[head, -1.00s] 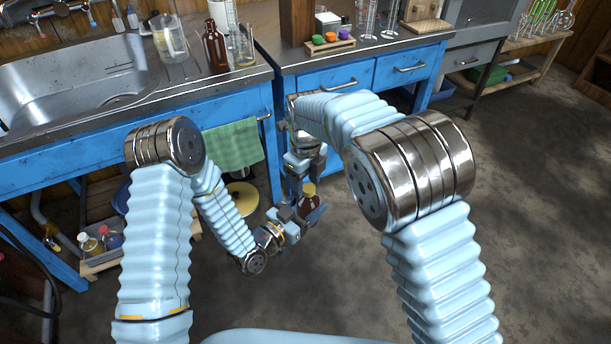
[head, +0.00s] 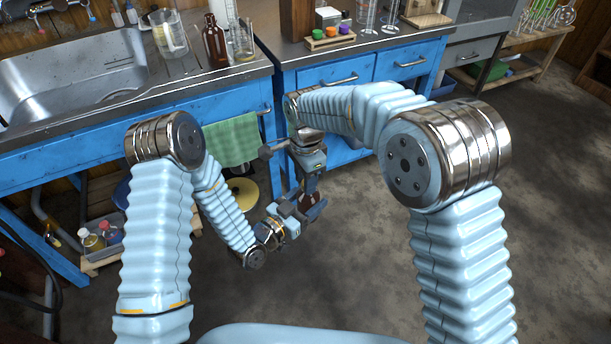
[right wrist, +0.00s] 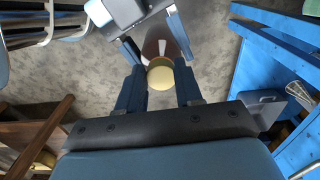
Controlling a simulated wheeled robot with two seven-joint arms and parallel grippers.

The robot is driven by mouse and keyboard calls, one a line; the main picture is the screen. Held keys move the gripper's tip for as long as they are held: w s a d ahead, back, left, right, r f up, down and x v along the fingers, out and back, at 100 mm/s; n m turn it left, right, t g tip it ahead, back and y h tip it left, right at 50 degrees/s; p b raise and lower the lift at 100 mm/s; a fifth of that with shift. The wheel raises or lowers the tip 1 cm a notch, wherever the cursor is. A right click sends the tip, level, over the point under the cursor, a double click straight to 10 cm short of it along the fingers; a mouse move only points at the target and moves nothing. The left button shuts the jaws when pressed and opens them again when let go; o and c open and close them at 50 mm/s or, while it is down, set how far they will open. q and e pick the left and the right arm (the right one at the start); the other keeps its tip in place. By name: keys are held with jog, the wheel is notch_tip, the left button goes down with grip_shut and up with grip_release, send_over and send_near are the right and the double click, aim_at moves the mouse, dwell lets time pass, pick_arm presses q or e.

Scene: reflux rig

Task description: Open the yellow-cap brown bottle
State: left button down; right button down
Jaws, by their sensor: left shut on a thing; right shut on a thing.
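The brown bottle (head: 309,199) is held in the air in front of the blue counter. My left gripper (head: 304,207) is shut around its body, and also shows in the right wrist view (right wrist: 157,42). The bottle's yellow cap (right wrist: 160,75) sits at the top of its brown body (right wrist: 164,48) in the right wrist view. My right gripper (head: 310,184) comes down from above and is shut on the cap, with a finger on each side in the right wrist view (right wrist: 159,88). In the head view the right gripper hides the cap.
Another brown bottle (head: 215,42) stands on the counter beside a beaker (head: 168,35) and a cylinder (head: 241,42), right of the sink (head: 75,85). A green towel (head: 232,139) hangs on the blue counter front. Clear floor lies to the right.

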jog(key=n, duration=0.6)
jog(key=shift+s+d+n, duration=0.2)
jog(key=shift+d+n, duration=0.05)
jog(key=shift+n, duration=0.15)
jog(key=n, duration=0.3)
jog(key=shift+d, duration=0.1)
jog(key=n, duration=0.6)
jog(key=shift+w+d, duration=0.1)
jog(key=shift+d, duration=0.1)
jog(key=n, duration=0.3)
jog(key=shift+w+d+n, duration=0.1)
jog(key=shift+n, duration=0.3)
jog(key=n, duration=0.6)
jog(key=shift+w, duration=0.2)
jog(key=n, duration=0.3)
jog(key=shift+w, duration=0.1)
jog(key=n, duration=0.6)
jog(key=shift+w, duration=0.2)
jog(key=n, duration=0.5)
jog(key=shift+w+r, duration=0.1)
